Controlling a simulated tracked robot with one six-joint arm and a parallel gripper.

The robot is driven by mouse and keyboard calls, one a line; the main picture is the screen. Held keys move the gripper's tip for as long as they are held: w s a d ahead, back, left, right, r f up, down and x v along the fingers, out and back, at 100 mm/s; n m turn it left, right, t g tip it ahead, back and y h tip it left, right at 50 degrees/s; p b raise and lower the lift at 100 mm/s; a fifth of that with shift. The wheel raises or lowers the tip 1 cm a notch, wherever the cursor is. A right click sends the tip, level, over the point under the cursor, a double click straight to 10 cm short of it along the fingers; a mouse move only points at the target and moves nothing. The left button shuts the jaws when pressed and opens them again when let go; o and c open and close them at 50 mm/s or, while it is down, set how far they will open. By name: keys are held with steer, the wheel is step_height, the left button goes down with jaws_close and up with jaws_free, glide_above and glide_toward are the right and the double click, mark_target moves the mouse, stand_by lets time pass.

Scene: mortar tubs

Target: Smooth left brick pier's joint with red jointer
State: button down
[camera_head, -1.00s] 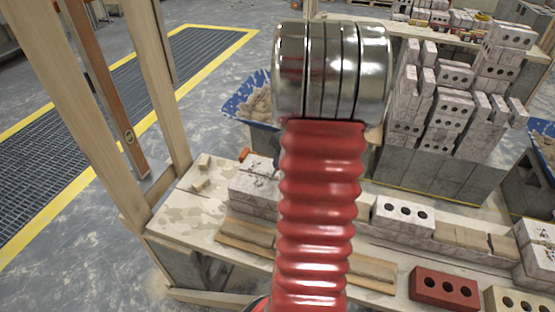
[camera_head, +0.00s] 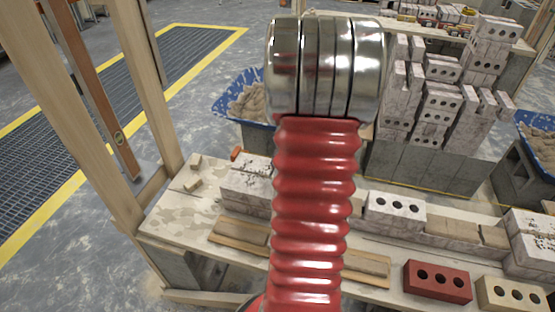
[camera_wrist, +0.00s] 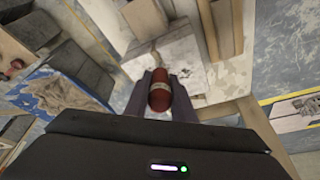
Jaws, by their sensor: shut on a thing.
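The red jointer (camera_wrist: 159,98) shows by its red handle with a pale band in the wrist view. My gripper (camera_wrist: 160,88) is shut on this handle, one dark finger on each side. The jointer's metal end is hard to make out. A whitish brick pier (camera_wrist: 184,52) lies just beyond the handle; I cannot tell whether the tool touches it. In the head view, the left brick pier (camera_head: 243,188) stands on the bench, partly behind my red arm. My gripper is hidden there. A small orange-red thing (camera_head: 237,153) shows behind the pier; I cannot tell what it is.
The bench (camera_head: 185,215) has wood scraps at its left end. A white holed brick (camera_head: 394,211) and a red brick (camera_head: 437,281) are right of my arm. A blue tub (camera_head: 232,105) of mortar stands behind. Wooden posts (camera_head: 88,110) rise at left.

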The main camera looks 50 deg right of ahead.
steer(key=shift+s+f, duration=0.1)
steer(key=shift+s, duration=0.1)
steer(key=shift+s+d, duration=0.2)
steer(key=shift+s, duration=0.3)
steer(key=shift+s+d, duration=0.2)
steer(key=shift+s, duration=0.25)
steer(key=shift+s+d, duration=0.1)
steer(key=shift+s, duration=0.25)
steer(key=shift+w+a, duration=0.2)
steer(key=shift+w, duration=0.35)
steer(key=shift+w+a, duration=0.2)
steer(key=shift+w, duration=0.45)
